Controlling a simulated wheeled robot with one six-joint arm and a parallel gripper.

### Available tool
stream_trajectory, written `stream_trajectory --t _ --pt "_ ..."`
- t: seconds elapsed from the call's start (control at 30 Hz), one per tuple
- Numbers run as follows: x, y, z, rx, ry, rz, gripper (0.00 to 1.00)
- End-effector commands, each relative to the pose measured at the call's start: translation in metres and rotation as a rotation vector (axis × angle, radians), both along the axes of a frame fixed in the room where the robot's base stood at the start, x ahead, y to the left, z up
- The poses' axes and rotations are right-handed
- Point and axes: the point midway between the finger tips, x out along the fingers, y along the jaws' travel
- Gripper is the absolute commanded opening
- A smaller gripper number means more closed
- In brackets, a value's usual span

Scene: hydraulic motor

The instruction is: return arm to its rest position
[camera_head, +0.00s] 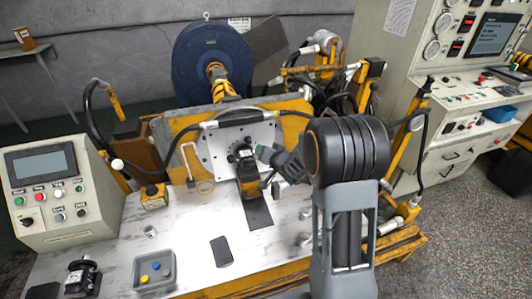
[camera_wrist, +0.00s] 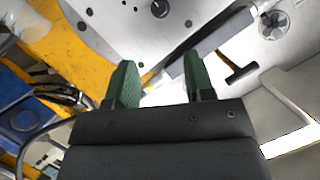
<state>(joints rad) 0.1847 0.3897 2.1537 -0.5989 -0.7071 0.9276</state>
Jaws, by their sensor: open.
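My gripper (camera_wrist: 160,78) shows in the wrist view as two green fingers, spread apart with nothing between them. Beyond the fingers are a pale metal plate with holes (camera_wrist: 125,30) and a yellow frame edge (camera_wrist: 62,48). In the head view my arm rises at the right of the bench and bends left toward the upright plate (camera_head: 217,147). A black and yellow motor-like part (camera_head: 249,182) stands at the plate, left of the arm's end. The fingertips are too small to make out in the head view, and my arm hides part of the bench's right side.
The pale bench top (camera_head: 190,235) carries a grey tray (camera_head: 140,276) with a blue and a yellow piece, a dark flat pad (camera_head: 221,251) and small metal cylinders. A control panel (camera_head: 62,195) stands at left, a larger cabinet (camera_head: 425,110) at right. Hoses surround the rig.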

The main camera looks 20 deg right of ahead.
Motion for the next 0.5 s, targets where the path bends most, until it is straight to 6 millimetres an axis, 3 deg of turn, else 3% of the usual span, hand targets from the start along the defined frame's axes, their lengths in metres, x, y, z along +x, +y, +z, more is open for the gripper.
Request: stream_trajectory --t 0.5 --pt "-0.0006 -0.0012 -0.0025 -0.037 0.006 0.007 0.48"
